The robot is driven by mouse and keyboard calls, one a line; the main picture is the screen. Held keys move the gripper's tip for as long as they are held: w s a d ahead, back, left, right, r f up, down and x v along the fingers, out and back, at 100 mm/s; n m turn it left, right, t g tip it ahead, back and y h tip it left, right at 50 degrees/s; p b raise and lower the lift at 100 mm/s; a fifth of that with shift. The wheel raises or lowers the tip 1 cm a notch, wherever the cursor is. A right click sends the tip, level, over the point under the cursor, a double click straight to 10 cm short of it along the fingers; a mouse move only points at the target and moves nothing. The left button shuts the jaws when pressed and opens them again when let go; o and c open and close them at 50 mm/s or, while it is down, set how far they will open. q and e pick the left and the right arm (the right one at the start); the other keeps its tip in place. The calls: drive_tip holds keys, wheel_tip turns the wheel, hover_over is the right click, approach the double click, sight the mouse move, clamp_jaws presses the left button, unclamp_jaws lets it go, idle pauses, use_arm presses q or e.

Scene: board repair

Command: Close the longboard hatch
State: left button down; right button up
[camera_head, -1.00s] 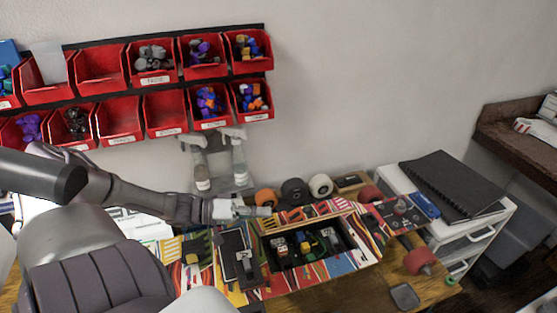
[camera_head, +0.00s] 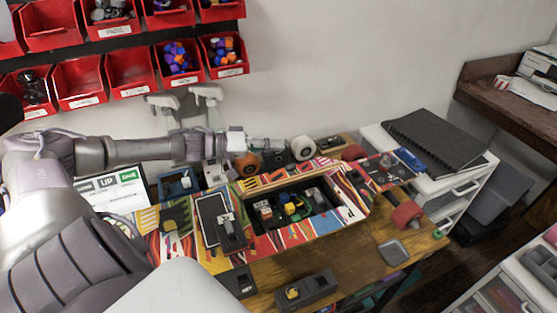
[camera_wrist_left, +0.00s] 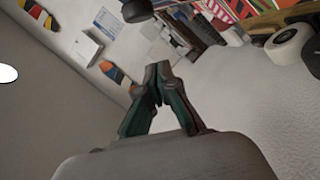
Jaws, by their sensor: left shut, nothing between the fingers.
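The longboard (camera_head: 292,236), brightly patterned, lies on the wooden table with its compartment (camera_head: 322,222) open and small coloured parts inside. A dark panel with a pale edge (camera_head: 212,210) sits on the deck just left of the opening; it may be the hatch, but I cannot tell for sure. My left gripper (camera_head: 284,147) is shut and empty. In the head view it appears behind the board's far edge, by the row of wheels. In the left wrist view its fingertips (camera_wrist_left: 157,72) meet with nothing between them. My right gripper is not in view.
Loose wheels (camera_head: 303,148) stand behind the board. A red wheel (camera_head: 407,214) is at its right end. A dark block with a yellow part (camera_head: 305,290) lies in front. Red bins (camera_head: 222,52) hang on the wall. A white drawer unit (camera_head: 466,187) stands at right.

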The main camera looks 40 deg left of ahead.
use_arm(q)
drive_tip(key=s+d+f, duration=0.1)
drive_tip(key=d+f+p, duration=0.1)
drive_tip(key=d, duration=0.1)
drive_tip(key=shift+s+f, duration=0.1)
drive_tip(key=shift+s, duration=0.25)
